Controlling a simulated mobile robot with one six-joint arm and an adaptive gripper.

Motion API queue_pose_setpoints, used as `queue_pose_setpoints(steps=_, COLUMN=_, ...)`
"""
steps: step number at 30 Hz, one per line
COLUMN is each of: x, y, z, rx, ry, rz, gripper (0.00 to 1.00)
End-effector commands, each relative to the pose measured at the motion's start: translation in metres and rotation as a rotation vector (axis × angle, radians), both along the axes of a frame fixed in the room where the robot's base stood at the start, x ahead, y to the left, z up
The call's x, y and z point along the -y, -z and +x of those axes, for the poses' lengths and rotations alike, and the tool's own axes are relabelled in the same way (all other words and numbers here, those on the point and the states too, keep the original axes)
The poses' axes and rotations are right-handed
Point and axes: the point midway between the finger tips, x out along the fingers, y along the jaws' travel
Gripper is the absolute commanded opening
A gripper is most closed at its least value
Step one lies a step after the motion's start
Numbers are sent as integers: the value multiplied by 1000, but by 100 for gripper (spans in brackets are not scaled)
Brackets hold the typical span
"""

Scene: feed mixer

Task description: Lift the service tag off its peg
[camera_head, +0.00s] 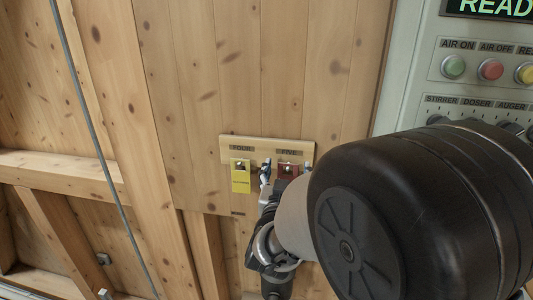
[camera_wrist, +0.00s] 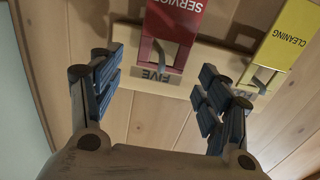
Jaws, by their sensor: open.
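The service tag is red with "SERVICE" lettering (camera_wrist: 174,22) and hangs on the peg labelled FIVE, upside down in the wrist view. In the head view the red tag (camera_head: 288,170) shows just below the FIVE label. My gripper (camera_wrist: 157,88) is open, with one blue-padded finger pair on each side of the tag's lower-drawn peg end, and nothing is held. In the head view my gripper (camera_head: 286,173) is at the tag, with a finger on each side. Whether the fingers touch the tag cannot be told.
A yellow "CLEANING" tag (camera_head: 240,177) hangs on peg FOUR, close to the left of my gripper; it also shows in the wrist view (camera_wrist: 286,35). Both pegs are on a light wooden board (camera_head: 265,149) on a plank wall. A control panel (camera_head: 420,85) stands at the right.

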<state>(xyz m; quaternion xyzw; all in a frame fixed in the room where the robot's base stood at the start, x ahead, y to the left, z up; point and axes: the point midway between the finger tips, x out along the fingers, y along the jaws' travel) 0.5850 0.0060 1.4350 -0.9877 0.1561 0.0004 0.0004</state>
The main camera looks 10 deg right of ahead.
Motion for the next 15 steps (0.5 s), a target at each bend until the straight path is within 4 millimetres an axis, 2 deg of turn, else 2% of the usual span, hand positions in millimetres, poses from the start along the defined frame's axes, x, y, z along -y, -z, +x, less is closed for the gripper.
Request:
queue_pose_setpoints(steps=6, x=6, y=0, z=17, rx=0, ry=0, rz=0, gripper=70)
queue_pose_setpoints(steps=15, x=6, y=0, z=19, rx=1, ry=0, rz=0, gripper=70)
